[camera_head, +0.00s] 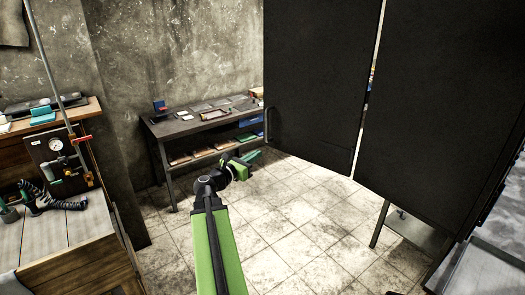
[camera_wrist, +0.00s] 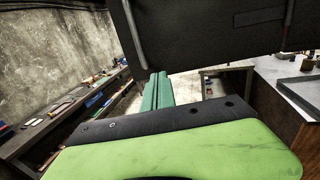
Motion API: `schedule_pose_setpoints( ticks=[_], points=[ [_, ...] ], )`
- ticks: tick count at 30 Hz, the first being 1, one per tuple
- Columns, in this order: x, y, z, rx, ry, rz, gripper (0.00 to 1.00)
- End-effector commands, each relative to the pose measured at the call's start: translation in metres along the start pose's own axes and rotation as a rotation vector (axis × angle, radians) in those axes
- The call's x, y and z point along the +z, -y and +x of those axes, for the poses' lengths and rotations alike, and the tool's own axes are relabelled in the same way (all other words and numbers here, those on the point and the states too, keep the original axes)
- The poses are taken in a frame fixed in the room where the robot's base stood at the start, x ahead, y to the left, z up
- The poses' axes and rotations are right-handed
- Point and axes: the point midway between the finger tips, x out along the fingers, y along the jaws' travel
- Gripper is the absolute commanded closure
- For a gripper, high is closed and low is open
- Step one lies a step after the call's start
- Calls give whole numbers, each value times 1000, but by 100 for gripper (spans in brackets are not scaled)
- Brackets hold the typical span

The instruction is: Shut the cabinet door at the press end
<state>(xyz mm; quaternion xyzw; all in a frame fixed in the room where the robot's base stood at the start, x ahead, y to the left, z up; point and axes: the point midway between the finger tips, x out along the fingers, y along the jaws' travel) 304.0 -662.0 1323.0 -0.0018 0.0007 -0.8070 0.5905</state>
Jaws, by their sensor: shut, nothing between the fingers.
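Two large black panels fill the upper right of the head view. The left one, which looks like the cabinet door (camera_head: 315,75), stands at an angle to the right panel (camera_head: 445,100). A narrow gap between them shows small coloured things behind. My gripper (camera_head: 249,157) is shut and empty, low in front of the door's left lower edge; I cannot tell whether it touches. In the wrist view the green fingers (camera_wrist: 157,90) lie together below a black panel (camera_wrist: 215,30) with an upright bar handle (camera_wrist: 288,22). The hinge side is unclear.
A dark shelf table (camera_head: 190,127) with flat things stands by the back wall. A wooden bench (camera_head: 70,240) with a gauge (camera_head: 56,145) and a dark hose is at left. A grey worktop (camera_head: 500,265) is at lower right. Tiled floor (camera_head: 300,220) lies clear between.

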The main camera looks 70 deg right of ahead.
Motion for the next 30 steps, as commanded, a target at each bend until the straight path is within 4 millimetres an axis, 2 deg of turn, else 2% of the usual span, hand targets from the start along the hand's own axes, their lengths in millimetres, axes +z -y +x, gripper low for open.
schedule_pose_setpoints(
  ticks=[9, 15, 21, 30],
  points=[
    [0, -1, 72, -3, -1, 2, 100],
    [0, -1, 107, -3, -2, 3, 100],
    [0, 0, 121, -2, -2, 3, 100],
    [0, 1, 122, -2, -2, 3, 100]
  ],
)
